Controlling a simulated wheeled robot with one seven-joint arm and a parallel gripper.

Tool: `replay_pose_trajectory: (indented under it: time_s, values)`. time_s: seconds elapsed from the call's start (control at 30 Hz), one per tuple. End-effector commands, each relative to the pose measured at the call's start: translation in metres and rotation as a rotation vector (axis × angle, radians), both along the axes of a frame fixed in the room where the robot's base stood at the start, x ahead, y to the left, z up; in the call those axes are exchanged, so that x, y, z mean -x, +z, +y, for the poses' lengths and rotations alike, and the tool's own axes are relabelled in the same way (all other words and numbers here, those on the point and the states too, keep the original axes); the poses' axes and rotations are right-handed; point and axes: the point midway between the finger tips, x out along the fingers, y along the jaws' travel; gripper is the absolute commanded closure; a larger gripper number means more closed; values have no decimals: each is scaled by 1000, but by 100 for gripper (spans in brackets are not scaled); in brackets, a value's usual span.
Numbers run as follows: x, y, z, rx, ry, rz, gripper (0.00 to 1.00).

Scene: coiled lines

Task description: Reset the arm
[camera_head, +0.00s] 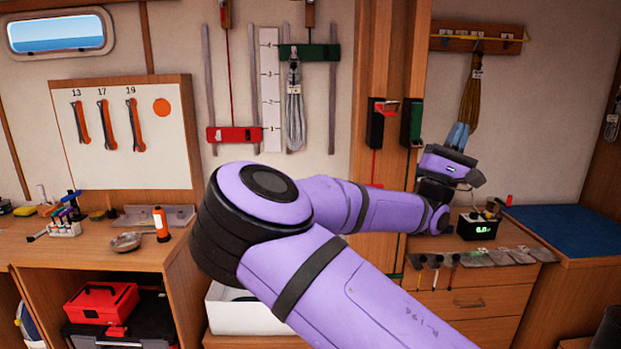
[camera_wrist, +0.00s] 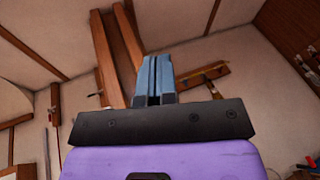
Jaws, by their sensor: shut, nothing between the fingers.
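My purple arm stretches across the head view from the lower middle to the right. My gripper (camera_head: 459,136) is at its end, in front of the wall on the right, with its blue fingers pointing up. In the wrist view my gripper (camera_wrist: 154,75) shows its two blue fingers together, shut with nothing between them. Behind the fingers in the head view, a brown coiled line (camera_head: 470,100) hangs from a wooden peg rail (camera_head: 475,38). The fingers overlap its lower end in the picture; I cannot tell whether they touch.
Below the gripper, a counter holds a small box with a green display (camera_head: 477,227) and several flat grey pieces (camera_head: 495,257). A wooden post (camera_head: 372,150) stands left of the gripper. A grey coiled line (camera_head: 295,110) hangs further left. A blue mat (camera_head: 570,228) lies at right.

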Motion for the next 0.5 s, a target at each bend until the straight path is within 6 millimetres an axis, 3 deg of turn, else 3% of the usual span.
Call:
replay_pose_trajectory:
  time_s: [0.03,0.2,0.33,0.5]
  values:
    - [8,-7,-28,-87,-49,-11,100]
    - [37,-38,-99,-360,-207,-44,100]
    - [62,-65,-140,-569,-316,-66,100]
    - [97,-102,-174,-841,-439,-96,100]
